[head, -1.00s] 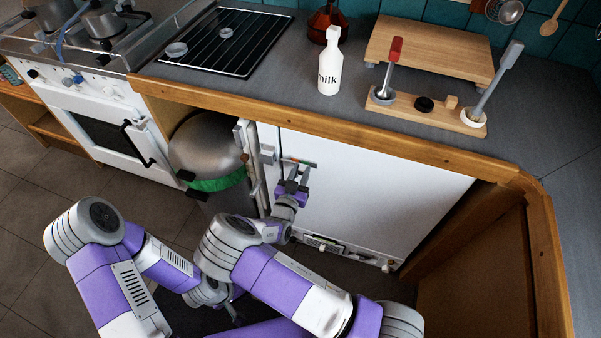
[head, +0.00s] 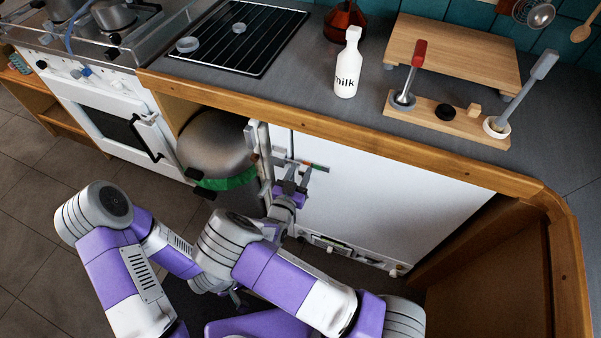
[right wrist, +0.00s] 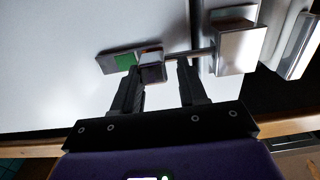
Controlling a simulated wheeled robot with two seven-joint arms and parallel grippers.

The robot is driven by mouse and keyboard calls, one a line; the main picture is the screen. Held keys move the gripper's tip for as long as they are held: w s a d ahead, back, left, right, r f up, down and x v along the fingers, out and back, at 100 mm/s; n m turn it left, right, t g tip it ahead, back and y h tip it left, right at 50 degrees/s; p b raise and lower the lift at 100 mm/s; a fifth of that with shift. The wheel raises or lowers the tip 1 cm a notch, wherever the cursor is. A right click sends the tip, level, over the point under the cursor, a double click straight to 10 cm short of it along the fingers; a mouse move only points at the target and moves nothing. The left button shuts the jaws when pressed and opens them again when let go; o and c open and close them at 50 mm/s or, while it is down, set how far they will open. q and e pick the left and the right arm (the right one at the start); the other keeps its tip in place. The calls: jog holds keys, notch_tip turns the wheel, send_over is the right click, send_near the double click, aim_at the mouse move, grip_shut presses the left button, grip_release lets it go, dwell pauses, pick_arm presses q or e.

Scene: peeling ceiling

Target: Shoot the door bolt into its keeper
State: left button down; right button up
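The white door (head: 390,205) stands below the counter with a bolt (head: 312,166) near its upper left edge. In the right wrist view the bolt's plate (right wrist: 108,62) has a green patch, beside a small block-like knob (right wrist: 151,66). A thin rod runs right from the knob across a dark gap to the metal keeper block (right wrist: 240,50); how far it enters is hidden. My right gripper (right wrist: 160,68) is open, its fingers either side of the knob, the left finger close against it. It shows small in the head view (head: 292,172). My left gripper (head: 238,298) is low, mostly hidden behind arm links.
A metal bin (head: 212,150) with a green band stands left of the door. The counter above has a wooden edge (head: 400,142) and holds a milk bottle (head: 347,68) and a wooden tool rack (head: 430,112). A wooden side panel (head: 490,260) closes the right.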

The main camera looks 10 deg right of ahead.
jog(key=shift+r, duration=0.15)
jog(key=p+v, duration=0.1)
jog(key=v, duration=0.6)
jog(key=shift+s+a+p, duration=0.15)
jog(key=shift+s+p, duration=0.15)
jog(key=s+d+f+n+g+y+p, duration=0.1)
jog(key=s+d+f+g+y, duration=0.25)
jog(key=f, duration=0.25)
jog(key=s+d+f+n+g+y+p, duration=0.1)
jog(key=s+d+f+g+y+p, duration=0.15)
jog(key=f+g, duration=0.35)
jog(key=s+a+r+n+g+y+p, duration=0.1)
jog(key=s+a+g+y, duration=0.1)
jog(key=s+y, duration=0.2)
jog(key=s+a+r+n+g+y, duration=0.1)
jog(key=s+a+r+g+y, duration=0.1)
jog(key=s, duration=0.7)
jog(key=shift+g+y+p, duration=0.35)
jog(key=shift+g+y, duration=0.2)
jog(key=shift+y, duration=0.55)
